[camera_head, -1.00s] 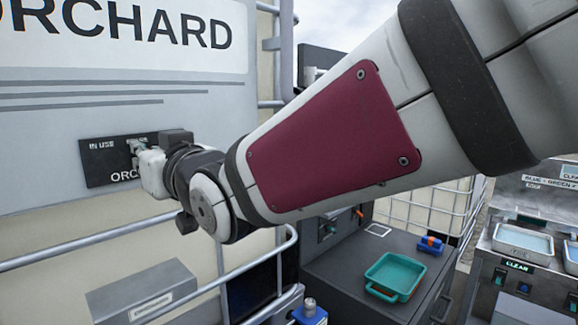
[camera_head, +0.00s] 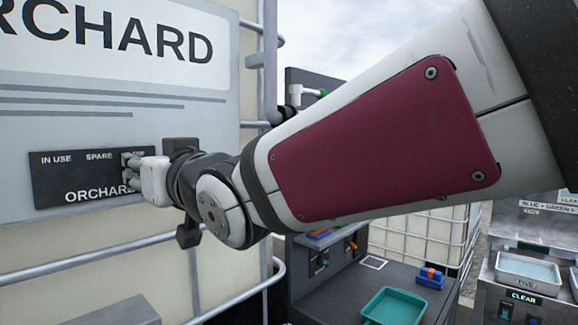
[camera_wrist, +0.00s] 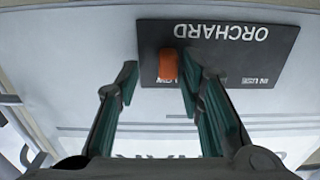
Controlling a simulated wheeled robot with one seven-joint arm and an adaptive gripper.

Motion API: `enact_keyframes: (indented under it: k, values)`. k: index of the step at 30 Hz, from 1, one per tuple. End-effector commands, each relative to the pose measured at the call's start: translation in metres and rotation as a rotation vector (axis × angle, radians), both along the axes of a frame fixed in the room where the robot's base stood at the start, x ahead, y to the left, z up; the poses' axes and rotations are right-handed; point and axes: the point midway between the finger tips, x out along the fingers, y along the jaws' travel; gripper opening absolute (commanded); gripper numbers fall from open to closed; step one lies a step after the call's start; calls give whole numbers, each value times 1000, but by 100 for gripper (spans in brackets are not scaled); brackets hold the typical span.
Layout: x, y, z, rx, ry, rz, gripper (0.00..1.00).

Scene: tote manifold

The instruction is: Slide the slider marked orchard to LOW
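The black plate marked ORCHARD (camera_head: 65,178) is on the pale tank front. In the head view its IN USE and SPARE labels show; the third label is mostly behind my gripper (camera_head: 128,172). In the wrist view the plate (camera_wrist: 240,62) is upside down. The orange slider (camera_wrist: 168,64) is at the plate's left end there, by the partly covered LOW label, the end away from IN USE. My gripper (camera_wrist: 160,82) is open, fingers either side of the slider. The right finger is close beside it, contact unclear; the left finger has a gap. The slider is hidden in the head view.
A metal rail (camera_head: 100,250) runs across the tank below the plate. At the right are a dark cabinet (camera_head: 345,290) with a teal tray (camera_head: 393,307), an orange-and-blue item (camera_head: 431,276), and a station with a pale tray (camera_head: 528,272).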

Motion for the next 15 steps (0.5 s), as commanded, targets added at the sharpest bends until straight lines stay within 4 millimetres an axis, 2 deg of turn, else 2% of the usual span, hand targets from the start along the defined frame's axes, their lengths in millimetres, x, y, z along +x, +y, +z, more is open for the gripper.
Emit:
enact_keyframes:
  k: [8, 15]
  values:
    - [-3, -1, 0, -1, -1, 4, 35]
    - [-24, -27, 1, 1, -2, 3, 35]
